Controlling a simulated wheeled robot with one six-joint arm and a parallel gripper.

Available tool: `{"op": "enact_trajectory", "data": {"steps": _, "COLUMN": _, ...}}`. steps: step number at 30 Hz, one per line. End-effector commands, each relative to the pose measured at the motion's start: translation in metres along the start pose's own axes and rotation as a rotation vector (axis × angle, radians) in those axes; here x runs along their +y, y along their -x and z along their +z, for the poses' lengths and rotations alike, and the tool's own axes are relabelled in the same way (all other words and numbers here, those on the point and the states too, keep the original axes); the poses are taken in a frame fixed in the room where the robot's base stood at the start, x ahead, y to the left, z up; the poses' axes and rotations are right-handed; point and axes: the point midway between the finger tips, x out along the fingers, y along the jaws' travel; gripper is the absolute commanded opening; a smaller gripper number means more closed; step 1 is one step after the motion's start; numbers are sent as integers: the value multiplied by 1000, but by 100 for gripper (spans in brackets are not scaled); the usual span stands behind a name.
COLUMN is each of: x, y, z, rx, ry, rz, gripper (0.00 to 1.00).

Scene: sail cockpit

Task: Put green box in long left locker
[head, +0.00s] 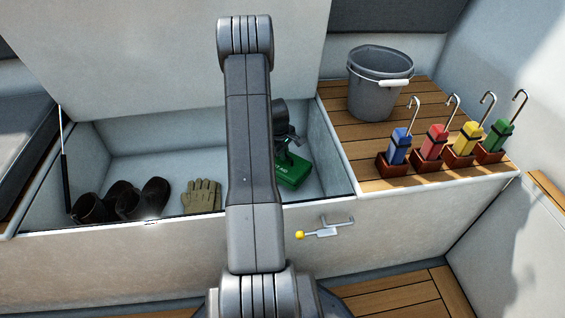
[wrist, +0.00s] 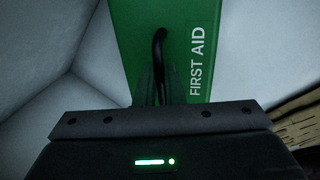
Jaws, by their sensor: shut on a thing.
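The green box (head: 294,171) is inside the open long locker (head: 130,140), toward its right end, partly hidden behind my arm in the head view. In the wrist view the green box (wrist: 180,60) is marked FIRST AID and has a black handle. My gripper (wrist: 160,90) is shut on that handle; in the head view my gripper (head: 286,148) is just above the box. I cannot tell whether the box touches the locker floor. The raised locker lid (head: 150,50) stands behind.
Dark boots (head: 120,200) and tan gloves (head: 201,196) lie in the locker's left and middle. A grey bucket (head: 378,90) and several coloured handled items in brown holders stand on the slatted seat (head: 350,130) at right. A yellow-knobbed latch (head: 325,229) is on the front wall.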

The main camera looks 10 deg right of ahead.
Motion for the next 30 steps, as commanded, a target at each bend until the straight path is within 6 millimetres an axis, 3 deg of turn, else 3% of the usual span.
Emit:
{"op": "enact_trajectory", "data": {"steps": 6, "x": -6, "y": -30, "z": 0, "rx": 0, "ry": 1, "rz": 0, "gripper": 0}}
{"op": "enact_trajectory", "data": {"steps": 18, "x": -6, "y": -34, "z": 0, "rx": 1, "ry": 0, "rz": 1, "gripper": 0}}
{"op": "enact_trajectory", "data": {"steps": 19, "x": -7, "y": -34, "z": 0, "rx": 0, "ry": 0, "rz": 0, "gripper": 12}}
{"op": "enact_trajectory", "data": {"steps": 22, "x": -7, "y": -34, "z": 0, "rx": 0, "ry": 0, "rz": 0, "gripper": 30}}
{"op": "enact_trajectory", "data": {"steps": 30, "x": -7, "y": -33, "z": 0, "rx": 0, "ry": 0, "rz": 0, "gripper": 30}}
